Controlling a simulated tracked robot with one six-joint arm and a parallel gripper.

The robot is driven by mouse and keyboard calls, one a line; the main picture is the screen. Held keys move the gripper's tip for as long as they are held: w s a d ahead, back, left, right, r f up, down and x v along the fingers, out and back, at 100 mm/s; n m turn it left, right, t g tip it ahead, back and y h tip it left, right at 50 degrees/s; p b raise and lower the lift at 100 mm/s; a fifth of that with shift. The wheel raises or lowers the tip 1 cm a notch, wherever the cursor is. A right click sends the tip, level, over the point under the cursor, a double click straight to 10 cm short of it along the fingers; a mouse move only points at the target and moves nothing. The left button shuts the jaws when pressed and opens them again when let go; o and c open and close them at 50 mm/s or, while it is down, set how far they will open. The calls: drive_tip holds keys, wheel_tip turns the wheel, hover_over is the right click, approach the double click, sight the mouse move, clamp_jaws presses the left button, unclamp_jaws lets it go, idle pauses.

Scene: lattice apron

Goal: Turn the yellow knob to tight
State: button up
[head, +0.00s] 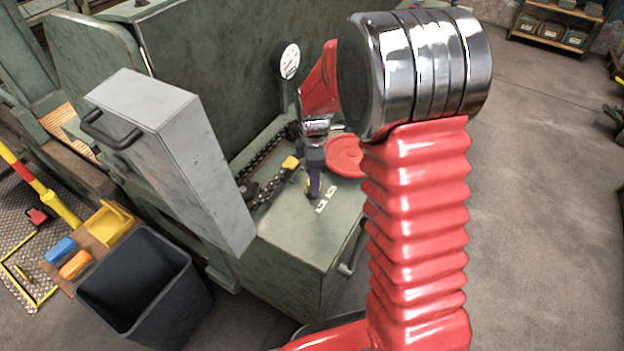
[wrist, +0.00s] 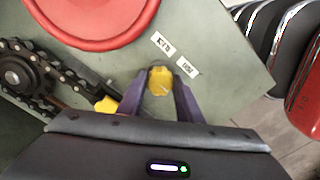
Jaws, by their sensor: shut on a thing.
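The yellow knob (wrist: 159,81) sits on the green-grey panel top in the wrist view. A sliver of it shows beside my fingers in the head view (head: 308,187). My gripper (wrist: 160,90) has its two purple fingers on either side of the knob, shut on it. In the head view my gripper (head: 313,186) reaches down to the panel. Two white labels, one left (wrist: 162,42) and one right (wrist: 187,66), lie just beyond the knob; their lettering is too small to read surely. I cannot tell which label the knob points at.
A red disc (wrist: 95,15) and a chain with sprocket (wrist: 12,78) lie near the knob. A second yellow piece (wrist: 106,105) is left of my fingers. A grey box with a handle (head: 165,130) and a black bin (head: 140,285) stand left. Open floor lies right.

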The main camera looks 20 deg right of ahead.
drive_tip(key=shift+w+r, duration=0.1)
drive_tip(key=shift+w, duration=0.05)
drive_tip(key=o, duration=1)
drive_tip(key=shift+o, duration=0.2)
wheel_tip(320, 180, up, 14)
drive_tip(key=shift+f, duration=0.2)
idle(0.5)
